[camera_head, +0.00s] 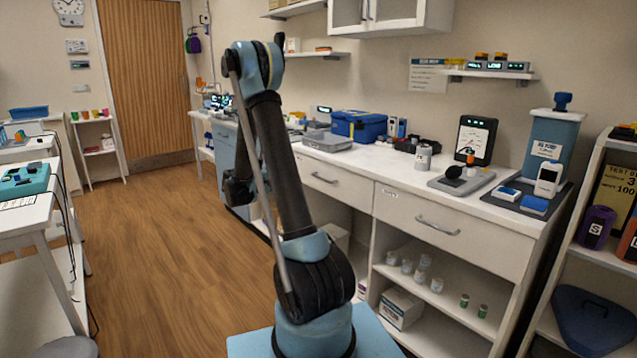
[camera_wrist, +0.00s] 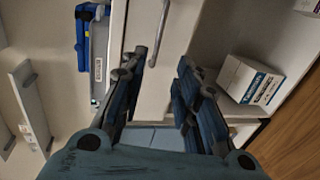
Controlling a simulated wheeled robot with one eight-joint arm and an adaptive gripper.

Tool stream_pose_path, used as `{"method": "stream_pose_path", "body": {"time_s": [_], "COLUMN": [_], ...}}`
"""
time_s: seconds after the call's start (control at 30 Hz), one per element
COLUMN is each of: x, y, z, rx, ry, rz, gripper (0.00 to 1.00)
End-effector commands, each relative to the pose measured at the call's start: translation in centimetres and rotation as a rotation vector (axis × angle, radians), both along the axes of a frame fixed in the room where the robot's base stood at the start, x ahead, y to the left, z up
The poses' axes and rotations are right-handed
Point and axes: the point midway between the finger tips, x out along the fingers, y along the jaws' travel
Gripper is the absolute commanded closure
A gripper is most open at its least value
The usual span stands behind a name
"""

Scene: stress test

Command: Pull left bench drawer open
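The left bench drawer (camera_head: 345,190) is a white front under the bench top with a grey bar handle (camera_head: 324,179). It looks shut; my arm hides its left part. In the wrist view a white drawer front (camera_wrist: 146,38) with a bar handle (camera_wrist: 161,30) lies ahead of my gripper (camera_wrist: 157,68). The gripper's two dark blue fingers are spread apart with nothing between them. The near end of the handle shows between the fingertips in the picture, with no visible contact. In the head view my gripper (camera_head: 238,190) is partly behind my arm, left of the drawer.
A right drawer (camera_head: 460,238) with its own handle sits beside it, above shelves with jars and a carton (camera_head: 400,307). A blue case (camera_head: 358,125) and a grey box (camera_head: 327,141) stand on the bench top. The wooden floor (camera_head: 165,220) to the left is clear.

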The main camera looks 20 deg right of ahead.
Motion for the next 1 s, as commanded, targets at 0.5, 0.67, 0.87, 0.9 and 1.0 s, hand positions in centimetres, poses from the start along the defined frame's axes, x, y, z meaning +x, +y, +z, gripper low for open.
{"method": "stream_pose_path", "body": {"time_s": [0.5, 0.67, 0.87, 0.9, 1.0], "x": [2.4, 3.3, 4.5, 4.7, 5.2], "y": [-6.8, -9.3, -12.5, -13.1, -14.3], "z": [-1.5, -2.1, -2.8, -2.9, -3.2], "rx": [-0.002, -0.002, -0.002, -0.002, -0.002], "ry": [0.0, -0.001, 0.0, 0.0, 0.0], "rz": [-0.003, -0.003, -0.003, -0.003, -0.002], "gripper": [0.71, 0.71, 0.71, 0.71, 0.71]}}
